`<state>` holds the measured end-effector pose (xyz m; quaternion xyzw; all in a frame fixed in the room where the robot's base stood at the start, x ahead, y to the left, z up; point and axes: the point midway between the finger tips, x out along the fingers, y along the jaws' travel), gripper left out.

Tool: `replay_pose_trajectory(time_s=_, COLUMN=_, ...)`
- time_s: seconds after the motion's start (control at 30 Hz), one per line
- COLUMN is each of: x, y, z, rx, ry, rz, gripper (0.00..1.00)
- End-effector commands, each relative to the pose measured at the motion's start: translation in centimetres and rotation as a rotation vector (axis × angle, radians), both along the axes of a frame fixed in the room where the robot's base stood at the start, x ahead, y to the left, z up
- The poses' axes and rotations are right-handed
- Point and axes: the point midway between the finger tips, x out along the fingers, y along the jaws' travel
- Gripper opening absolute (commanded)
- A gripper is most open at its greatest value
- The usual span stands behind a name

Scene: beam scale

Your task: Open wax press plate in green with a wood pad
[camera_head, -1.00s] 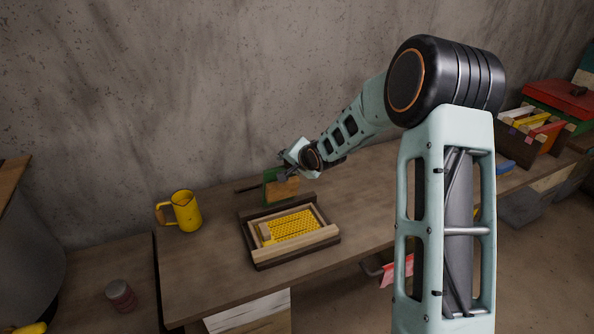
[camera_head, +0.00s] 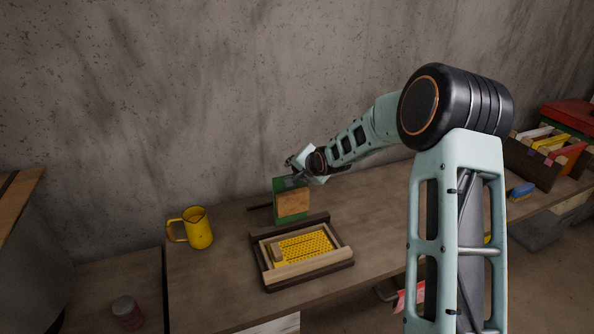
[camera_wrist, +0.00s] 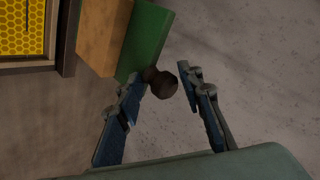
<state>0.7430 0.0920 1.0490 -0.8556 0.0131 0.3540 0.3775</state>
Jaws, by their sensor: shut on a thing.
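The wax press (camera_head: 345,262) lies on the table, with a dark base, a light wood frame and a yellow honeycomb-pattern bed (camera_head: 308,246). Its green press plate (camera_head: 279,212) stands about upright at the press's back edge, its wood pad (camera_head: 293,203) facing the press. In the wrist view the green plate (camera_wrist: 143,42) and wood pad (camera_wrist: 102,38) show at top left. My gripper (camera_head: 291,175) is at the plate's top edge. In the wrist view my gripper (camera_wrist: 162,85) has its fingers around a dark round knob (camera_wrist: 161,83) on the plate; the right finger's contact is unclear.
A yellow mug (camera_head: 200,230) stands left of the press. A dark rod (camera_head: 260,208) lies behind it, near the wall. A reddish jar (camera_head: 127,312) is at lower left. A crate of coloured items (camera_head: 535,160) and a blue brush (camera_head: 521,190) are far right. Table right of the press is clear.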

Motion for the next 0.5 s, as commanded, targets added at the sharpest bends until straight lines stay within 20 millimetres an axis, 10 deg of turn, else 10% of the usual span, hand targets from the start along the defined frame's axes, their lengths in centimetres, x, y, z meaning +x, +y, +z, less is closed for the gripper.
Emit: replay_pose_trajectory(time_s=0.5, x=-0.56, y=-0.52, z=0.63, rx=0.0, ry=-0.001, rz=-0.005, gripper=0.41)
